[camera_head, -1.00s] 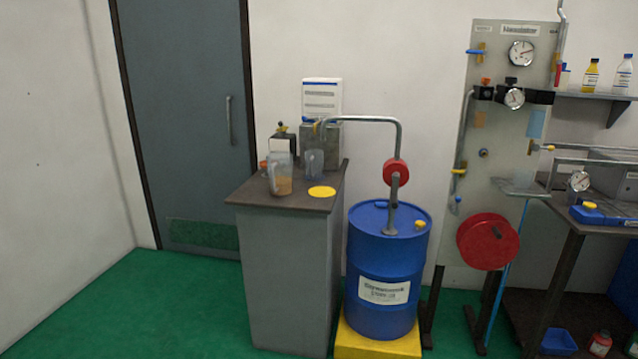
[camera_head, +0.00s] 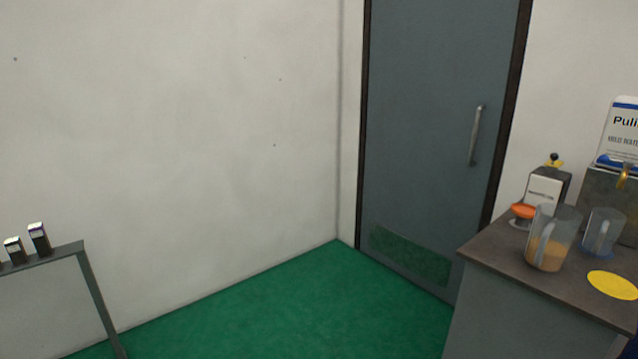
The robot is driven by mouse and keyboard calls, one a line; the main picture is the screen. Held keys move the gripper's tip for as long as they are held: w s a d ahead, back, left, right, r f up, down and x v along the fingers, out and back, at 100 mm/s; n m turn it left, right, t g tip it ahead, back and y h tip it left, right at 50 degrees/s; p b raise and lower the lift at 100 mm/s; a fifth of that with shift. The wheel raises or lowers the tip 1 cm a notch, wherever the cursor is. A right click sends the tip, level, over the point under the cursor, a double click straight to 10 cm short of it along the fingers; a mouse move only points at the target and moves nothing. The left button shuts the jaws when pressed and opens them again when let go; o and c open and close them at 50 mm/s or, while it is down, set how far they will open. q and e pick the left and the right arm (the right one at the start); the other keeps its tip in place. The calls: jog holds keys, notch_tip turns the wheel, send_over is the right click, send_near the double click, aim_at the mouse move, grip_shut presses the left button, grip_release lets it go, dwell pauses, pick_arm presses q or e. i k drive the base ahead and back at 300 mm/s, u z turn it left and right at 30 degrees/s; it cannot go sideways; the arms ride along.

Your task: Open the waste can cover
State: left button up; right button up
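No waste can or waste can cover is clearly in view now. Neither of my grippers shows in the head view, so I cannot see whether they are open or shut.
A dark-topped cabinet (camera_head: 470,318) stands at the right, bearing a jug with amber liquid (camera_head: 548,247), a clear jug (camera_head: 601,232) and a yellow disc (camera_head: 612,285). A grey door (camera_head: 435,130) is behind. A grey-framed stand (camera_head: 93,290) with small boxes (camera_head: 39,238) is at left. Green floor (camera_head: 300,300) between is clear.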

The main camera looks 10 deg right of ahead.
aim_at(553, 161)
jog(key=u, duration=0.2)
jog(key=i, duration=2)
jog(key=z, duration=1.3)
jog(key=i, duration=1.05)
jog(key=z, duration=1.15)
